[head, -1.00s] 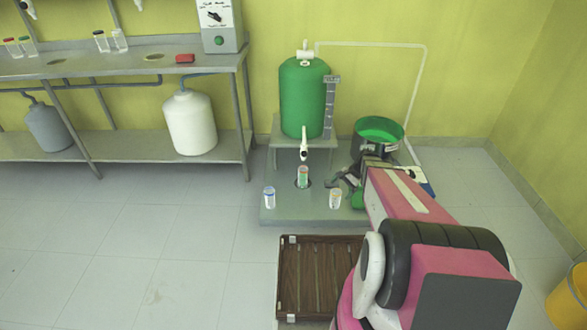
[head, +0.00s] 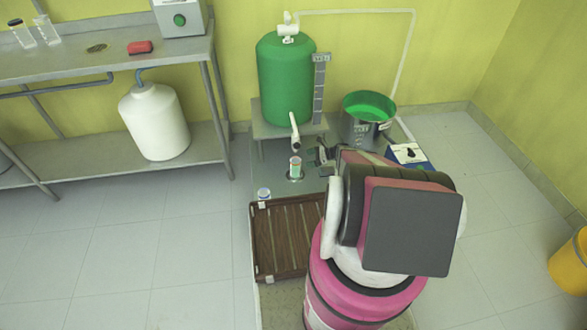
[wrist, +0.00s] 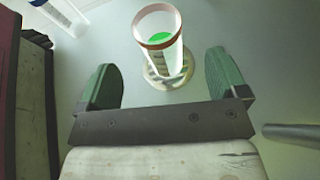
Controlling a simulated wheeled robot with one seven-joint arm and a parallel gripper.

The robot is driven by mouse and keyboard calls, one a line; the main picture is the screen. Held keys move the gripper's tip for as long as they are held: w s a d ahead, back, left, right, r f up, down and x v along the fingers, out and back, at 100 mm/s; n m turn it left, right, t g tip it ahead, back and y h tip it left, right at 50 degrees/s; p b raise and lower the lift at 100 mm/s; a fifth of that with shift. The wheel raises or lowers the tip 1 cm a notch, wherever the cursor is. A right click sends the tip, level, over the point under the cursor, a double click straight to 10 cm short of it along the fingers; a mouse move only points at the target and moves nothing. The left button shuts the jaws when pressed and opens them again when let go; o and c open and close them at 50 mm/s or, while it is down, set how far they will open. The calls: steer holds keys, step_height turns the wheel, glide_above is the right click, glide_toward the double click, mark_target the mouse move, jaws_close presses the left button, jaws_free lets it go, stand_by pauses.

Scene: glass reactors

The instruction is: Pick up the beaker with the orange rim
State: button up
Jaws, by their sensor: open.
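The beaker with the orange rim (wrist: 160,48) is clear glass with green inside. It stands upright on a round base ring (wrist: 167,78) in the wrist view. In the head view the beaker (head: 296,167) stands below the tap of the green tank. My gripper (wrist: 165,78) is open, with one green finger to each side of the beaker in the wrist view and no visible contact. In the head view my gripper (head: 322,155) is just right of the beaker, partly hidden by my arm.
A blue-rimmed beaker (head: 263,194) stands nearer, behind the brown slatted tray (head: 257,248). The green tank (head: 286,85) and its tap (head: 295,132) are close above. A pot of green liquid (head: 368,108) stands at right. A grey rod (wrist: 293,132) crosses the wrist view's right side.

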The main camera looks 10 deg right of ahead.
mark_target(295, 162)
steer(key=x, duration=0.8)
steer(key=shift+a+f, duration=0.3)
steer(key=shift+f, duration=0.05)
steer(key=shift+c, duration=0.3)
steer(key=c, duration=1.2)
